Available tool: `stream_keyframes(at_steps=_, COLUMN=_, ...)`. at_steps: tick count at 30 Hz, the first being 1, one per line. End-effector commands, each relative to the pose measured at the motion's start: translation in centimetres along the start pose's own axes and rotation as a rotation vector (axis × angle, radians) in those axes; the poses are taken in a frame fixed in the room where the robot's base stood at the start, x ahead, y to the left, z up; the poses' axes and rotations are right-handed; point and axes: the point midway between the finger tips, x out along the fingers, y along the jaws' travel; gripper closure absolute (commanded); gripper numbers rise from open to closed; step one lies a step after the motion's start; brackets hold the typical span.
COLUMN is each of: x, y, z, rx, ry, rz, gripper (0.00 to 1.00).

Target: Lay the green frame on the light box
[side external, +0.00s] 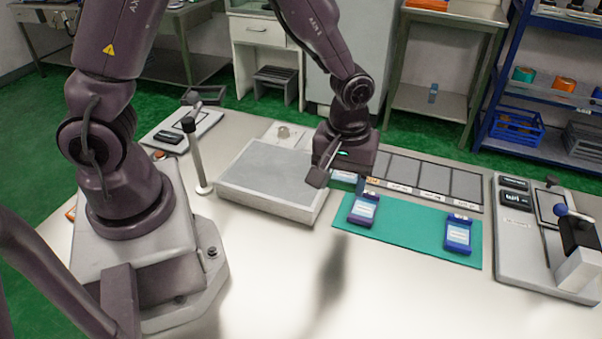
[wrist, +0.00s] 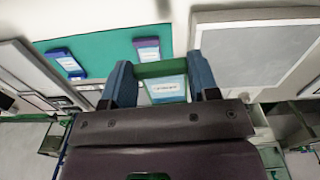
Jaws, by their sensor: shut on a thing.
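My gripper (side external: 341,178) is shut on the green frame (side external: 344,174), which carries a pale label. In the wrist view, the green frame (wrist: 163,70) sits between the two blue-grey fingers of my gripper (wrist: 163,80). The light box (side external: 262,210) is a low box with a grey top, left of my gripper in the side view. In the wrist view, the light box (wrist: 268,52) is at the upper right, beside the held frame. The frame is raised above the table near the light box's right edge; its exact height is hard to tell.
A green mat (side external: 405,233) bears a purple frame (side external: 362,210) and a blue frame (side external: 458,235). Behind it lies a row of grey panels (side external: 432,178). A post (side external: 196,160) stands left of the light box. A device (side external: 520,240) is at the right. The front table is clear.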

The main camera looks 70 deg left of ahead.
Motion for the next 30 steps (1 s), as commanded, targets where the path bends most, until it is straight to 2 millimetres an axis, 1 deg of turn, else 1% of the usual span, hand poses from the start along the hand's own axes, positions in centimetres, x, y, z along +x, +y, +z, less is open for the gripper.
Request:
stream_keyframes(at_steps=1, x=-0.1, y=-1.2, z=-1.4, rx=-0.056, ry=-0.001, rz=-0.002, gripper=0.68)
stream_keyframes(at_steps=2, x=-0.1, y=-2.0, z=-2.2, rx=-0.088, ry=-0.001, rz=-0.002, gripper=0.68)
stream_keyframes(at_steps=3, x=-0.1, y=-3.2, z=-3.3, rx=-0.122, ry=-0.002, rz=-0.003, gripper=0.68)
stream_keyframes(at_steps=5, x=0.0, y=-5.2, z=-4.8, rx=-0.156, ry=-0.003, rz=-0.004, gripper=0.68)
stream_keyframes(at_steps=6, x=0.1, y=-6.5, z=-5.5, rx=-0.169, ry=-0.004, rz=-0.005, gripper=0.68)
stream_keyframes(at_steps=9, x=0.2, y=-9.5, z=-6.9, rx=-0.166, ry=-0.006, rz=-0.005, gripper=0.68)
stream_keyframes(at_steps=12, x=0.4, y=-11.7, z=-7.5, rx=-0.121, ry=-0.007, rz=-0.005, gripper=0.68)
stream_keyframes(at_steps=13, x=0.5, y=-12.1, z=-7.5, rx=-0.103, ry=-0.007, rz=-0.006, gripper=0.68)
stream_keyframes(at_steps=15, x=0.6, y=-12.4, z=-7.4, rx=-0.046, ry=-0.005, rz=-0.005, gripper=0.68)
stream_keyframes(at_steps=20, x=1.0, y=-12.5, z=-7.2, rx=0.052, ry=-0.004, rz=-0.004, gripper=0.68)
stream_keyframes(at_steps=27, x=4.5, y=-12.4, z=-7.2, rx=0.076, ry=-0.004, rz=-0.005, gripper=0.68)
stream_keyframes(at_steps=30, x=5.3, y=-12.4, z=-7.2, rx=0.076, ry=-0.002, rz=-0.004, gripper=0.68)
